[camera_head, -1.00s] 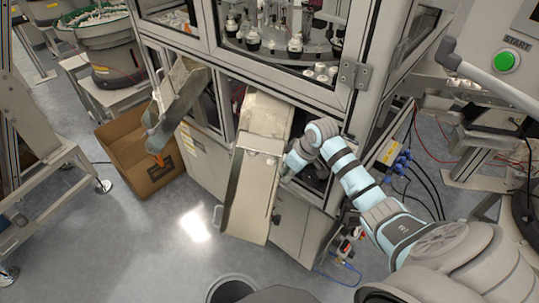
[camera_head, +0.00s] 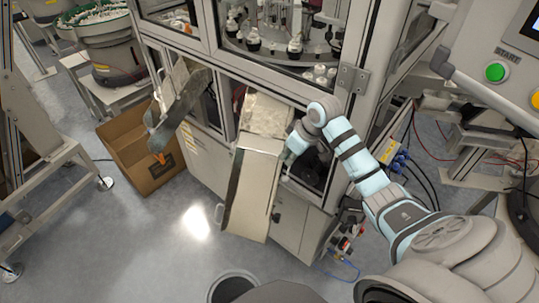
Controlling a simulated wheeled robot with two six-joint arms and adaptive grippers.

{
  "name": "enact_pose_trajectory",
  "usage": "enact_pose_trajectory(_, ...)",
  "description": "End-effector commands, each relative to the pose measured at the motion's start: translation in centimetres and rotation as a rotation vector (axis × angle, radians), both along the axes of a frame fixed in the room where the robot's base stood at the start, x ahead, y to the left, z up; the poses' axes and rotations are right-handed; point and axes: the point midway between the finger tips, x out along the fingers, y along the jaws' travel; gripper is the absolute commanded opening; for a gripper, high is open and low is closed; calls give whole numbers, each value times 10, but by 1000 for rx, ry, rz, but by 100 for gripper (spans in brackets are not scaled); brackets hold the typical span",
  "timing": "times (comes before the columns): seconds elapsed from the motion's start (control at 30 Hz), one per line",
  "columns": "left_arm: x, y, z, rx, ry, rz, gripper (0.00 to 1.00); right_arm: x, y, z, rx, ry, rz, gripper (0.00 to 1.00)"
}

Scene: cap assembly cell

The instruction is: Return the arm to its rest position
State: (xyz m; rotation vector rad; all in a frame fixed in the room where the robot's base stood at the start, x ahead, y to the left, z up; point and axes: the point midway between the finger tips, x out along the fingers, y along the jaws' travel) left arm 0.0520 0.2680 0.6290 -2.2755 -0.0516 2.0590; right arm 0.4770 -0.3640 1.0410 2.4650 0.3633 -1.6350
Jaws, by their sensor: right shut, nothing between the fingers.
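My right arm (camera_head: 362,172) comes in from the lower right and reaches to the machine's front. Its wrist is bent over beside the middle chute. My right gripper (camera_head: 284,163) is at the right edge of this chute, small and partly hidden by the wrist. It is shut, and I see nothing held in it. I cannot tell whether it touches the chute. My left gripper is out of view.
The pale chute (camera_head: 256,190) slopes down from the machine cabinet (camera_head: 205,155). A second chute (camera_head: 180,108) hangs over an open cardboard box (camera_head: 128,172). A panel with a green START button (camera_head: 495,72) is at the upper right. Floor at the lower left is clear.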

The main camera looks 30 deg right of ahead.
Motion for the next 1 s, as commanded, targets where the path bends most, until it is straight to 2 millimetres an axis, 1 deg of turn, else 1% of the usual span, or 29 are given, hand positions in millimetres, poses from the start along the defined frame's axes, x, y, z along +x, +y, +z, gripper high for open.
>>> enact_pose_trajectory(0.27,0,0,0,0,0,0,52,0,0,-1,0,1,0,0)
enact_pose_trajectory(0.37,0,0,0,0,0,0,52,-10,9,-14,-10,13,6,0)
enact_pose_trajectory(0.47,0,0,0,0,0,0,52,-39,32,-46,-38,38,15,0)
enact_pose_trajectory(0.5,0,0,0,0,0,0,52,-54,43,-59,-50,45,17,0)
enact_pose_trajectory(0.57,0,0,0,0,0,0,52,-80,60,-76,-64,55,12,0)
enact_pose_trajectory(0.6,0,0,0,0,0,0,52,-98,70,-86,-72,59,6,0)
enact_pose_trajectory(0.67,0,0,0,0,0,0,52,-123,83,-96,-81,63,-10,0)
enact_pose_trajectory(0.7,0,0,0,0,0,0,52,-140,91,-100,-85,64,-24,0)
enact_pose_trajectory(0.83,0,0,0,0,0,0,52,-193,110,-105,-92,66,-84,0)
enact_pose_trajectory(0.93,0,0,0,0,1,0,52,-232,119,-100,-98,67,-148,0)
enact_pose_trajectory(1.0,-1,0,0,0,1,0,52,-257,122,-93,-105,68,-200,0)
